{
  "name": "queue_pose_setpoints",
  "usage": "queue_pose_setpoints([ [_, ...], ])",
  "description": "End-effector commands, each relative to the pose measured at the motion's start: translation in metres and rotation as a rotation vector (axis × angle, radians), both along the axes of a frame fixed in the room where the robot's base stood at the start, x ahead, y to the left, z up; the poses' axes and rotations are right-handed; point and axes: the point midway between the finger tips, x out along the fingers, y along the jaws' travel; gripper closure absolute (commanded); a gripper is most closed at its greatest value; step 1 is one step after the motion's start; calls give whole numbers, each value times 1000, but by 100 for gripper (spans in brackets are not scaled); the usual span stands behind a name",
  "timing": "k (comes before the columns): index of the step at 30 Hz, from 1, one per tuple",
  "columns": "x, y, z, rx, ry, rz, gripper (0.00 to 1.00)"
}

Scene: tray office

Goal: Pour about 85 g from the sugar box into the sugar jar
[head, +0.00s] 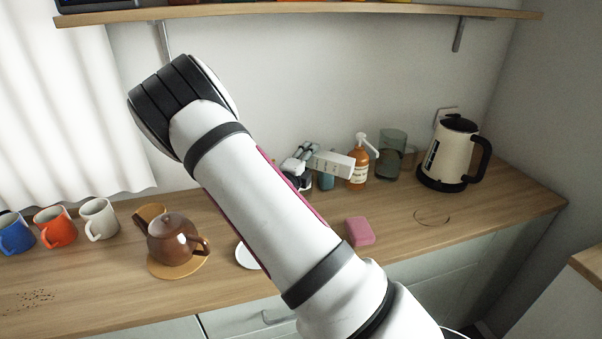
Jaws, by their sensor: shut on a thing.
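My gripper (308,153) shows partly past the edge of my arm, which hides much of it. It is shut on a white box (333,164), taken to be the sugar box. The box is held tipped nearly on its side, its right end a little lower and in front of the orange pump bottle in this view. No falling sugar can be made out. A small blue-grey vessel (326,182) shows below the box. A greenish glass jar (391,156) stands further right on the counter. I cannot tell which of them is the sugar jar, or its fill level.
An orange pump bottle (358,165) stands beside the glass jar. A kettle (452,152) is at the right. A pink block (359,232) and white saucer (247,257) lie near the front. A brown teapot (172,241) and several mugs (99,219) stand left. A shelf (300,9) runs above.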

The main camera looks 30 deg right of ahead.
Motion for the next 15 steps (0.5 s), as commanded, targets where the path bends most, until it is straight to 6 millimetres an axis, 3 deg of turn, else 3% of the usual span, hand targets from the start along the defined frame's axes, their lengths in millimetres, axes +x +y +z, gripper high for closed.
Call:
queue_pose_setpoints([
  [15,2,2,-1,-35,54,1,100],
])
